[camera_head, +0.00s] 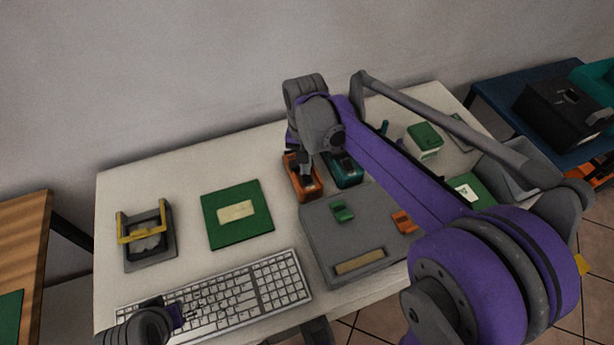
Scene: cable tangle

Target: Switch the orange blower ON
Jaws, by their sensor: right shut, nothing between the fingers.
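The orange blower (313,189) is a small orange-brown box with a dark base at the middle of the white table, behind the grey panel. My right gripper (305,176) points down at its top, shut and empty. The fingertips overlap the top in the picture, and I cannot tell whether they touch it. The gripper hides part of the top, and I cannot make out the switch's position. A similar teal box (346,171) stands just right of it. My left gripper (176,317) is low at the left, over the keyboard; its fingers are not clear.
The grey panel (325,240) carries a green block (342,213) and an orange block (404,222). A keyboard (245,287), a green mat (222,205) and a yellow-handled grey device (129,238) lie left. A green-topped box (424,137) stands right. My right arm crosses above the table's right half.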

